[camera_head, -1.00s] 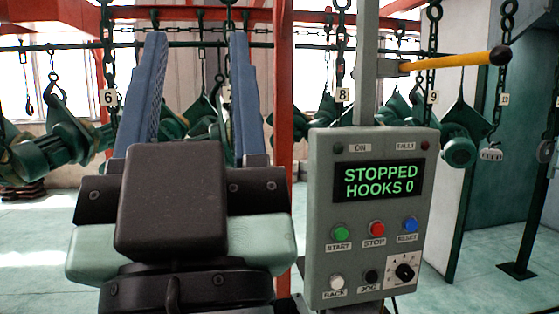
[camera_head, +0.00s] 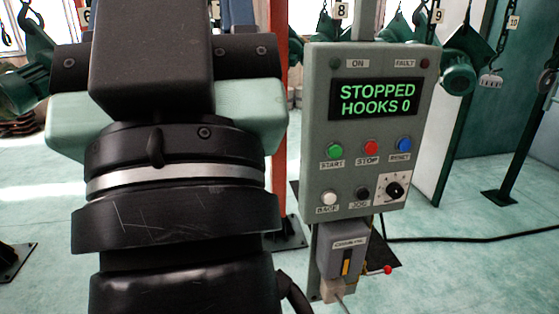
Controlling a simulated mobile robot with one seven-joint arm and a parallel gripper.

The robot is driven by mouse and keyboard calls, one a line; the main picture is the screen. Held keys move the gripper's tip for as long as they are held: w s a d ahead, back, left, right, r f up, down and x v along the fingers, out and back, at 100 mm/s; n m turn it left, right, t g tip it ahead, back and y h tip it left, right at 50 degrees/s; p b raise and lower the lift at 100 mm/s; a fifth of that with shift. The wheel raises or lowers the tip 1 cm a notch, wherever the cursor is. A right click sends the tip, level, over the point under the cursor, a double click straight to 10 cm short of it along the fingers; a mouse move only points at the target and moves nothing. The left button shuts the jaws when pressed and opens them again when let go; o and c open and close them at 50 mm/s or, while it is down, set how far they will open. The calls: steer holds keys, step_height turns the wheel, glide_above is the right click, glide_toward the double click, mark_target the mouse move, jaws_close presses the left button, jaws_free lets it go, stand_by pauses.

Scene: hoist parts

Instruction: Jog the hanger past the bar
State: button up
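A grey control box (camera_head: 318,140) stands right of my gripper. Its display (camera_head: 375,98) reads STOPPED, HOOKS 0. The black JOG button (camera_head: 362,193) is between the white BACK button (camera_head: 329,199) and a black dial (camera_head: 396,190). Hanging chains with tags 8 (camera_head: 341,10), 9 (camera_head: 438,16) and 10 (camera_head: 513,22) show behind; their tops are cut off. I cannot tell which hanger is meant, and no bar is clearly in view. My gripper (camera_head: 180,60) is left of the box, apart from its buttons.
Green START (camera_head: 335,151), red STOP (camera_head: 370,147) and blue RESET (camera_head: 404,145) buttons form the upper row. A grey switch unit (camera_head: 340,252) is below the box. A red post (camera_head: 279,165) stands behind. A black cable (camera_head: 470,239) crosses the open floor at right.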

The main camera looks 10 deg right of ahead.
steer(key=shift+c, duration=0.3)
jaws_close()
stand_by(1.3)
